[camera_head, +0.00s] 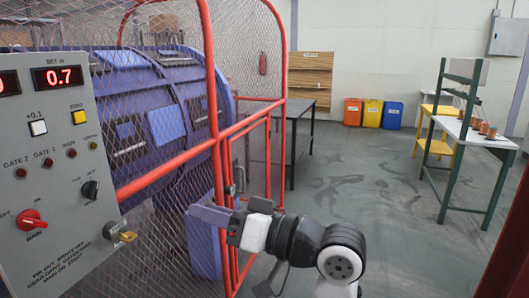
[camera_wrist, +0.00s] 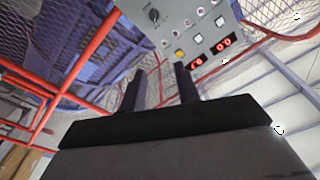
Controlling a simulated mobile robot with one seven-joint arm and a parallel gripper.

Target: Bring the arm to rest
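My gripper (camera_head: 200,214) is at the lower middle of the head view, its fingers pointing left toward the grey control panel (camera_head: 55,135). It is in front of the red-framed mesh guard (camera_head: 222,150) and appears clear of the panel. In the wrist view, the two dark fingers of my gripper (camera_wrist: 160,68) stand apart with nothing between them. The control panel (camera_wrist: 187,20) shows beyond them, upside down. My white and black arm reaches in from the bottom of the head view.
The panel carries a red MAIN switch (camera_head: 31,219), a brass-coloured part (camera_head: 120,236) and a display (camera_head: 58,76) reading 0.7. The blue machine (camera_head: 150,90) stands behind the mesh. A dark table (camera_head: 300,108), coloured bins (camera_head: 373,112) and a workbench (camera_head: 470,135) stand farther back. Open floor lies between.

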